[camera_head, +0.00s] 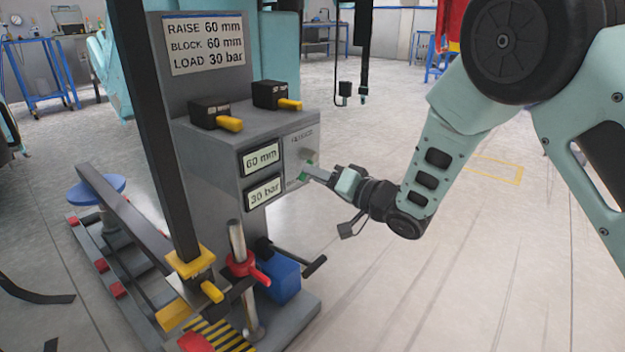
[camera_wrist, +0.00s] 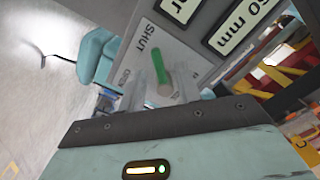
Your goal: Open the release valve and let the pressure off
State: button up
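The release valve has a green lever (camera_wrist: 159,72) on a grey plate on the console's right side; it also shows small in the head view (camera_head: 303,176). In the wrist view the lever's far end points toward the word SHUT. A second, smaller word, perhaps OPEN, is at the plate's left. My gripper (camera_wrist: 160,85) is at the plate with its fingers apart, one on each side of the lever. I cannot tell whether either finger touches it. In the head view my gripper (camera_head: 312,172) partly hides the valve. The console's lower display (camera_head: 264,193) reads 30 bar.
The upper display (camera_head: 261,158) reads 60 mm. A sign (camera_head: 205,43) reads raise 60 mm, block 60 mm, load 30 bar. Black boxes with yellow levers (camera_head: 230,124) sit on top. A black-ended handle (camera_head: 314,266) sticks out below. Floor to the right is clear.

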jog(key=shift+x, duration=1.05)
grip_shut()
jog(key=shift+d, duration=0.1)
